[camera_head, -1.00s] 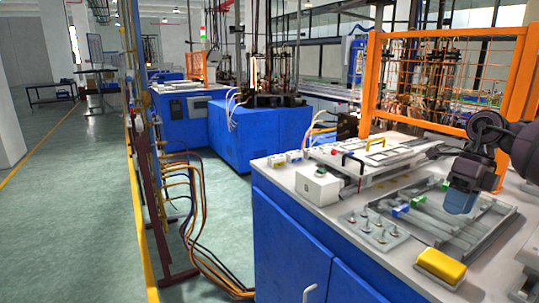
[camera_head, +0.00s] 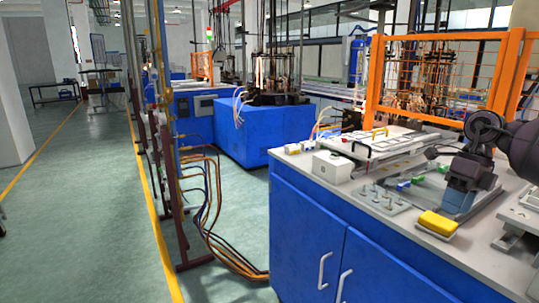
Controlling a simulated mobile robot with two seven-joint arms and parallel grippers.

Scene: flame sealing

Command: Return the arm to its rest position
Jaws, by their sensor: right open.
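My right gripper (camera_head: 457,199) hangs over the grey tray (camera_head: 490,203) on the blue workbench, with its arm coming in from the right edge. Its jaws are open, and I see nothing held in them. Whether the fingertips touch the tray is hard to tell at this size. My left gripper is out of view.
A yellow block (camera_head: 437,223) lies on the bench front, near a plate with upright pegs (camera_head: 383,199). A white box (camera_head: 332,165) stands at the left end. An orange mesh fence (camera_head: 445,78) rises behind.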

